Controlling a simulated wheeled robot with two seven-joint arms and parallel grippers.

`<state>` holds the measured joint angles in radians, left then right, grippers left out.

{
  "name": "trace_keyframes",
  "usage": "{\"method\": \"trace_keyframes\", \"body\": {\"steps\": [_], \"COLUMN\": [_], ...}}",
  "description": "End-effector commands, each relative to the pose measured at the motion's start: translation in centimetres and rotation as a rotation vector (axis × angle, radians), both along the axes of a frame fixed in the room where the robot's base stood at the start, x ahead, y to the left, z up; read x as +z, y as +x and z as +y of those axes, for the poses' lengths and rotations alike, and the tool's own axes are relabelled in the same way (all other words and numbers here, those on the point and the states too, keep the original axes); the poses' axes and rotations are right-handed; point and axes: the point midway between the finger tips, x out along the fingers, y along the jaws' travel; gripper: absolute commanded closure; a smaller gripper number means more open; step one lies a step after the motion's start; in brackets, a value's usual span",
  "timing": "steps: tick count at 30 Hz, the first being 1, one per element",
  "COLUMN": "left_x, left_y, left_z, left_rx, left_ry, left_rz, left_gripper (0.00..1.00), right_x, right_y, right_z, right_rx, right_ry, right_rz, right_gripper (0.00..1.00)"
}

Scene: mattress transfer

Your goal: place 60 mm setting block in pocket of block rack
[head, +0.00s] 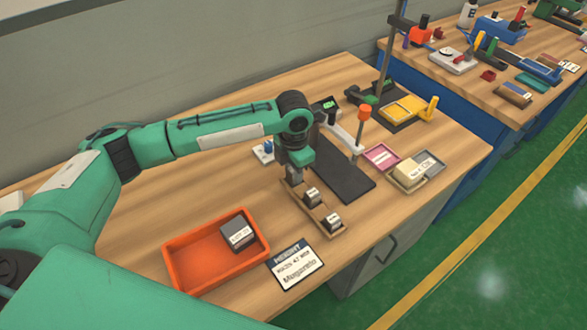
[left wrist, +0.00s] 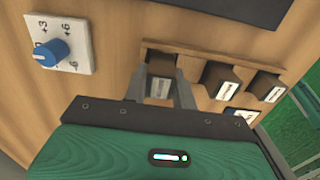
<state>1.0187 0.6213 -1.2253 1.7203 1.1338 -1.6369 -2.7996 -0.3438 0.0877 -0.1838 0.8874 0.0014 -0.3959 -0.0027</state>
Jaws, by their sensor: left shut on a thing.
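My left gripper (head: 293,178) points down at the far end of the wooden block rack (head: 318,215). It is shut on a dark setting block (left wrist: 161,68), with a finger on each side in the left wrist view. This block is at the rack's end pocket; I cannot tell whether it is fully seated. Two other dark blocks with white labels, a middle one (head: 312,195) and a near one (head: 333,220), stand in the rack. The held block is mostly hidden by the gripper in the head view. My right gripper is not in view.
An orange bin (head: 185,277) holding a grey labelled block (head: 237,233) stands to the left. A height card (head: 296,265) lies nearby. A dark plate (head: 345,183) lies right of the rack. A blue knob (left wrist: 47,50) is close to the gripper.

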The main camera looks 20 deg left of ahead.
Motion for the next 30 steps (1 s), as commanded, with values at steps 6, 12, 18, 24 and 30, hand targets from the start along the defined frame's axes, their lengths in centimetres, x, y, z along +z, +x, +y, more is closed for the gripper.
{"method": "trace_keyframes", "body": {"steps": [6,12,18,24,30], "left_x": [0.1,-0.3,-0.3,0.1,3.1], "left_y": [0.1,0.0,0.0,0.1,0.2], "left_z": [0.0,0.0,0.0,0.0,0.0], "left_rx": [0.0,0.001,0.001,0.001,0.001], "left_ry": [-0.001,-0.001,-0.001,0.0,-0.002], "left_rz": [-0.003,-0.002,-0.001,-0.002,-0.006], "left_gripper": [1.0,0.61,0.51,0.51,0.51], "right_x": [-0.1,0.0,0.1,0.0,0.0], "right_y": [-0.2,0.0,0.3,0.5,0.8], "right_z": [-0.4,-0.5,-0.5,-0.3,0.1], "right_rx": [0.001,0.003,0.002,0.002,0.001], "right_ry": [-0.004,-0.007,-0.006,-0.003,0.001], "right_rz": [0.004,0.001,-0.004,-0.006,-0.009], "right_gripper": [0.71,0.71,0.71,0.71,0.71]}}
